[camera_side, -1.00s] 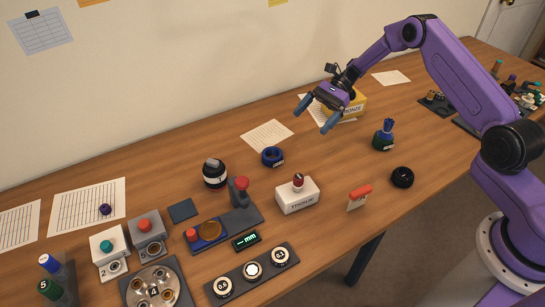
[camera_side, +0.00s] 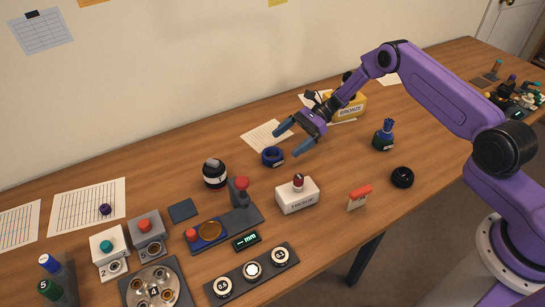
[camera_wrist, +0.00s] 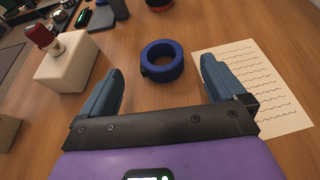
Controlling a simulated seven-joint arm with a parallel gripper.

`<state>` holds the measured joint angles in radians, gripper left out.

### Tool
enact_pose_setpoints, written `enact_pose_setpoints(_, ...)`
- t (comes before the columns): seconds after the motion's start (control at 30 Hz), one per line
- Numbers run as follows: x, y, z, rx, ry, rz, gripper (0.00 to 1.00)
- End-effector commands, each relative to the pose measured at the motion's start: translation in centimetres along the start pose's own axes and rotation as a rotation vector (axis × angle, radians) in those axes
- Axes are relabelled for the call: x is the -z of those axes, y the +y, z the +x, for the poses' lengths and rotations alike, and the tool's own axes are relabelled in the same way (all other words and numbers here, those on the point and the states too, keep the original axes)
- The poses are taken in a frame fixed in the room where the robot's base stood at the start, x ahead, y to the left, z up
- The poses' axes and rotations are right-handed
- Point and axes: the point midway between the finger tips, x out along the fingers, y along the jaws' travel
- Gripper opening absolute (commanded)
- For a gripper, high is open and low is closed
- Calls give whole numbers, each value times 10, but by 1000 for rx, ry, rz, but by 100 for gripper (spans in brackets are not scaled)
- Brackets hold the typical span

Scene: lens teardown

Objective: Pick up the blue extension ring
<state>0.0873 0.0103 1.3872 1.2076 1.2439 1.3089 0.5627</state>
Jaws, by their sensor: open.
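The blue extension ring (camera_side: 272,156) lies flat on the wooden table, just in front of a sheet of paper, with a small label on its side. In the wrist view the ring (camera_wrist: 148,70) sits ahead of and between my two fingers, and its open centre shows the table. My gripper (camera_side: 284,142) is open and empty, with its blue-grey fingertips above and close to the ring. In the wrist view my gripper (camera_wrist: 162,75) has its fingers wide apart, and neither finger appears to touch the ring.
A black jar (camera_side: 215,174) stands to the left. A lined paper (camera_side: 262,134) lies behind.

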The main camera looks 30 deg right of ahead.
Motion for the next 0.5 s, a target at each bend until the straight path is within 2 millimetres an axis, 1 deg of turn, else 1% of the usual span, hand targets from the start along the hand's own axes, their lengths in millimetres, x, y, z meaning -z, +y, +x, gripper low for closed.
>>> enact_pose_setpoints(0.03,0,0,5,-2,0,-1,97)
enact_pose_setpoints(0.27,1,0,15,-1,0,-1,97)
enact_pose_setpoints(0.37,2,0,25,-2,1,-1,97)
enact_pose_setpoints(0.5,4,0,46,-4,0,-1,97)
